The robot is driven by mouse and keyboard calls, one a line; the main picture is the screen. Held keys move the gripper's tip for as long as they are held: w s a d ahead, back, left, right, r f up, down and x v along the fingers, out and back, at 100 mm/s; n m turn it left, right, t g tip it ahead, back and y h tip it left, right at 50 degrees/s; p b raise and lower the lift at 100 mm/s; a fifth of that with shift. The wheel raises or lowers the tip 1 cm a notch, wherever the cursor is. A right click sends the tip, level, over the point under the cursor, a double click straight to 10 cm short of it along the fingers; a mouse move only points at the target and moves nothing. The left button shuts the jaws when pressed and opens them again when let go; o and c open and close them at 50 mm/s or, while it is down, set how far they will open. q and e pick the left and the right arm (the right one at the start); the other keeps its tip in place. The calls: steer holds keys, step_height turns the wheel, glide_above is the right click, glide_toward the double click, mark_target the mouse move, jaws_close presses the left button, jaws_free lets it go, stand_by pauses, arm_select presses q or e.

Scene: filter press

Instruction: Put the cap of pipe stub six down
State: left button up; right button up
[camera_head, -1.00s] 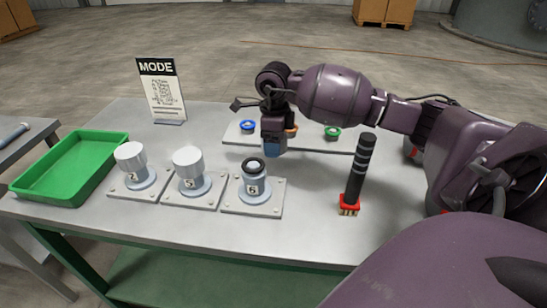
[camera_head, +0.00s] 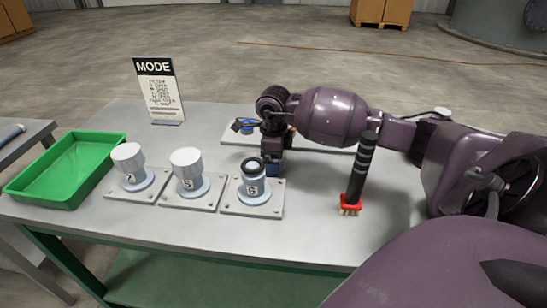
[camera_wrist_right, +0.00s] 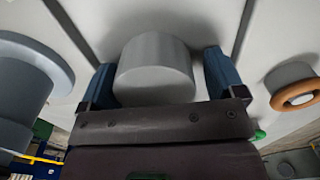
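Pipe stub six (camera_head: 251,187) stands uncapped on its square plate, with a dark ring around its open top. My right gripper (camera_head: 274,164) is low over the table just behind and to the right of this stub. In the right wrist view a light grey cylindrical cap (camera_wrist_right: 155,68) sits between the two blue fingers of my right gripper (camera_wrist_right: 165,72). A narrow gap seems to show at its right side, so I cannot tell whether the fingers press on it. The cap's underside is hidden. My left gripper is not in view.
A green tray (camera_head: 50,197) lies at the far left. A black-handled brush (camera_head: 361,170) stands right of stub six. A MODE sign (camera_head: 157,90) and a light board with rings (camera_head: 234,136) are behind.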

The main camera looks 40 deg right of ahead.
steer(key=shift+o, duration=0.4)
steer(key=shift+r, duration=0.1)
steer(key=shift+r, duration=0.25)
step_height(320, 180, up, 10)
steer(key=shift+f+p, duration=0.1)
steer(key=shift+p, duration=0.55)
steer(key=shift+r, duration=0.9)
